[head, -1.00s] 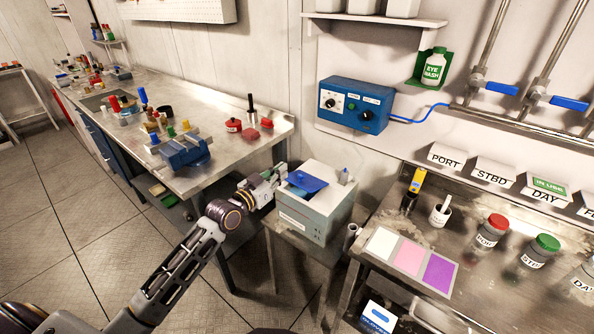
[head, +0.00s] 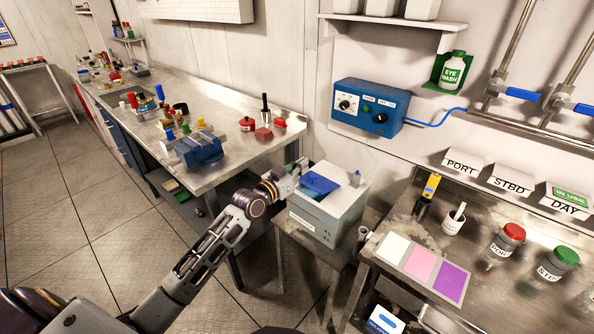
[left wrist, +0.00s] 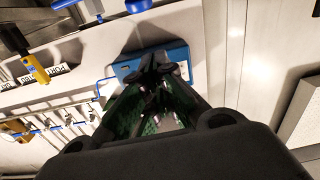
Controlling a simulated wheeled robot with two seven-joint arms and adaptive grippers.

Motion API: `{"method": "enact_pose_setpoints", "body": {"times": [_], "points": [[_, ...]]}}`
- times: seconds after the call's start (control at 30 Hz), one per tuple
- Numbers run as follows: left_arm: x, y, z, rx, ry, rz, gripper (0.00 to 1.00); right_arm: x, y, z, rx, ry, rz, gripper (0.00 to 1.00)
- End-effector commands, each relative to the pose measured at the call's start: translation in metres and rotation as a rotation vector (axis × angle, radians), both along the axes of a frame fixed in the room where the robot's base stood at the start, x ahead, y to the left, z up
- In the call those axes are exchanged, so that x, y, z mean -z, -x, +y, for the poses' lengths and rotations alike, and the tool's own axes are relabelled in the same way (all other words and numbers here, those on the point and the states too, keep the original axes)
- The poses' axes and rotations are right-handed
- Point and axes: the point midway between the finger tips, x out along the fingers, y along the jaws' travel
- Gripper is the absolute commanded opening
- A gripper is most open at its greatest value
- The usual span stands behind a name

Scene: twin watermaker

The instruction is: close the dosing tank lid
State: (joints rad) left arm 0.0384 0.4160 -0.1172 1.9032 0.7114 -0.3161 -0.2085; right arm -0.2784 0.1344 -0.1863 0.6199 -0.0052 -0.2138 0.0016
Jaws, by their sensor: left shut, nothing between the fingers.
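The dosing tank appears to be the pale grey box (head: 327,222) on a low metal stand. Its blue lid (head: 321,184) lies over the middle of the top, seemingly at a slight tilt. A dark strip shows by its left edge; I cannot tell whether the lid is fully seated. My left gripper (head: 302,165) is just beyond the tank's back left top edge, close to the lid. Whether it touches is too small to tell. In the left wrist view the fingertips (left wrist: 160,68) are together and empty. My right gripper is out of view.
A blue control box (head: 368,108) is on the wall behind the tank. A steel bench with a blue vise (head: 198,149) stands left. The right bench holds coloured cards (head: 421,267), a cup (head: 453,222) and jars (head: 507,240). Floor is open at left.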

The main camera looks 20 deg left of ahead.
Motion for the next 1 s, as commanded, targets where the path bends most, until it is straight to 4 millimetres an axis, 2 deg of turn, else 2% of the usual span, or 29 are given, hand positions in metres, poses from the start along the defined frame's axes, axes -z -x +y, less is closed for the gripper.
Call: {"method": "enact_pose_setpoints", "body": {"times": [0.4,0.77,1.0], "points": [[-0.001,-0.033,-0.011,0.0,0.0,-0.001,0.0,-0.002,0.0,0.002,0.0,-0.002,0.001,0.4],[0.0,-0.053,-0.018,0.0,0.0,-0.001,0.0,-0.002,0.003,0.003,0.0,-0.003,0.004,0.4],[0.02,-0.046,-0.017,0.0,0.0,0.0,0.0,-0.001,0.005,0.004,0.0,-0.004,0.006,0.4]]}}
